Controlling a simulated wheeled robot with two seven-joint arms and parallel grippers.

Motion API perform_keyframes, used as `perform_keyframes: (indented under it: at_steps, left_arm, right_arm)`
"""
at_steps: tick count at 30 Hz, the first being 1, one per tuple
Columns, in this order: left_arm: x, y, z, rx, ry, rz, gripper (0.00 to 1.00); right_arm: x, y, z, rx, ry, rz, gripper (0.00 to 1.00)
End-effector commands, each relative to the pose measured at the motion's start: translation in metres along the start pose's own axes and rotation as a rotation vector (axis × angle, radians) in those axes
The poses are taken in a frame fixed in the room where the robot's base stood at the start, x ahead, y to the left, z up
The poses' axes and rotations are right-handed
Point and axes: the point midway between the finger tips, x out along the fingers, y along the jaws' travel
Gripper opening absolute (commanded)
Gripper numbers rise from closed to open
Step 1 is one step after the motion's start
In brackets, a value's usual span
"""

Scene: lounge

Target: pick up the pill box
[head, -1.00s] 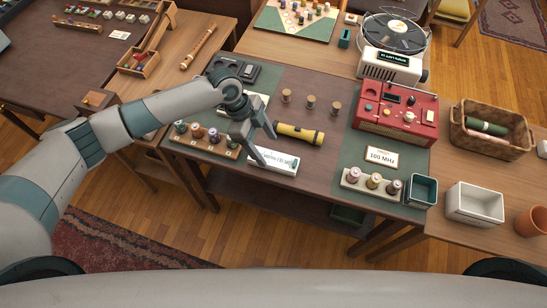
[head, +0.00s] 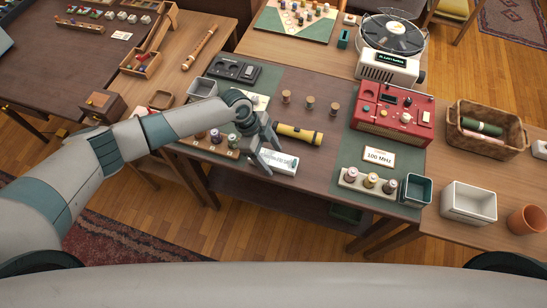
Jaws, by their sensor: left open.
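The pill box (head: 281,162) looks like the long white box with small lettering on its top, lying near the front edge of the middle table. The lettering is too small to read, and a finger hides part of its left end. My left gripper (head: 268,154) is open and empty, with its fingers over and beside the left end of the box. I cannot tell whether they touch it. My right gripper is not in view.
A yellow flashlight (head: 298,134) lies just behind the box. A rack of spools (head: 220,143) stands to its left, partly behind my arm. A red radio (head: 392,112), a frequency card (head: 379,156) and another spool rack (head: 368,184) stand to the right. Bare wood lies right of the box.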

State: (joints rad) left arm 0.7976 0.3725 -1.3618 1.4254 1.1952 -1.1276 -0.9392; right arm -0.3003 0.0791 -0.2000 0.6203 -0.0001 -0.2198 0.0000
Motion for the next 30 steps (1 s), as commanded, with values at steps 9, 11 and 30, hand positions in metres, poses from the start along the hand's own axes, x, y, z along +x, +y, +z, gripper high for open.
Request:
perform_keyframes:
  at_steps: [9, 11, 30]
  left_arm:
    - [0.0034, -0.0001, 0.0000, 0.001, 0.000, -0.001, 0.66]
    - [0.0033, -0.0001, 0.0000, 0.001, 0.000, -0.001, 0.66]
    - [0.0026, -0.0003, -0.0002, 0.000, 0.001, -0.001, 0.19]
  right_arm:
    - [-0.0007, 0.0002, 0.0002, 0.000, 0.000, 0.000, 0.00]
    - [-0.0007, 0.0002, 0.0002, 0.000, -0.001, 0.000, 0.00]
    - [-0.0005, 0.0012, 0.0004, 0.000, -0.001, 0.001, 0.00]
